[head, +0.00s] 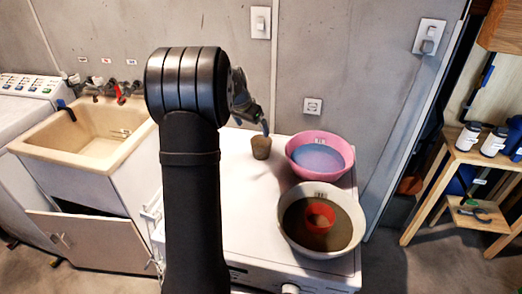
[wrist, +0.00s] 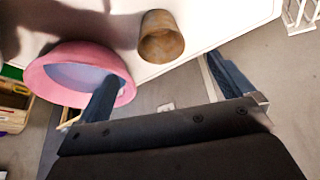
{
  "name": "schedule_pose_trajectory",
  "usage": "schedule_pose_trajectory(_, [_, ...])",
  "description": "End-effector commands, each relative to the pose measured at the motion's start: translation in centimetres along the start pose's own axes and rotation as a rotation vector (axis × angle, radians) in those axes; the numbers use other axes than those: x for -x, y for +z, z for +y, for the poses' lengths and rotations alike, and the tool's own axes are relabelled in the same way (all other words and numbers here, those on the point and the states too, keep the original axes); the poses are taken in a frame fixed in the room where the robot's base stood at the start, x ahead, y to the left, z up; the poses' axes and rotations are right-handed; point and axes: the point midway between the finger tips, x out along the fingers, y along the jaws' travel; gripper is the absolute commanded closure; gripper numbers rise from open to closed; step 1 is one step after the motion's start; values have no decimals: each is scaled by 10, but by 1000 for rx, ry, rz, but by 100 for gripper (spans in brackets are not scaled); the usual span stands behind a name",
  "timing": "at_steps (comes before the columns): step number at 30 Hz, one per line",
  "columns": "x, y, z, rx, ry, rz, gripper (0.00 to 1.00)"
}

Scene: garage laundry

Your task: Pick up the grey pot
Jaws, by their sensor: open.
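The grey pot (head: 261,149) is a small brownish-grey cup standing upright on the white top, left of the pink basin, in the head view. In the wrist view the pot (wrist: 161,45) lies ahead of the gap between my fingers, with nothing touching it. My gripper (head: 264,126) is just above the pot in the head view, partly hidden behind my arm. In the wrist view my gripper (wrist: 164,68) is open and empty, with its two blue fingers spread wide.
The pink basin (head: 334,172), blue inside, stands close right of the pot; it also shows beside my left finger in the wrist view (wrist: 45,72). A white bowl (head: 292,238) with brown contents and a red cup (head: 319,217) stands in front. A sink (head: 90,165) is left.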

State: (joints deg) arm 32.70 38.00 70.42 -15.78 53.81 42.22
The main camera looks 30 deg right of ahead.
Motion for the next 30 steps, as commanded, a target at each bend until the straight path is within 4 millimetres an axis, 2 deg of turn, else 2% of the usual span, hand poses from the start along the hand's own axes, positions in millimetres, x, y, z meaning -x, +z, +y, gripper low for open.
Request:
schedule_pose_trajectory(3, [-29, 1, 1, 1, 2, -4, 3])
schedule_pose_trajectory(10, [-77, 0, 1, 1, 1, -3, 3])
schedule_pose_trajectory(15, [-95, 0, 0, 1, 0, -1, 3])
schedule_pose_trajectory(20, [-104, -1, 1, 1, 0, -2, 3])
schedule_pose_trajectory(30, [-146, -7, 1, 0, -2, 0, 3])
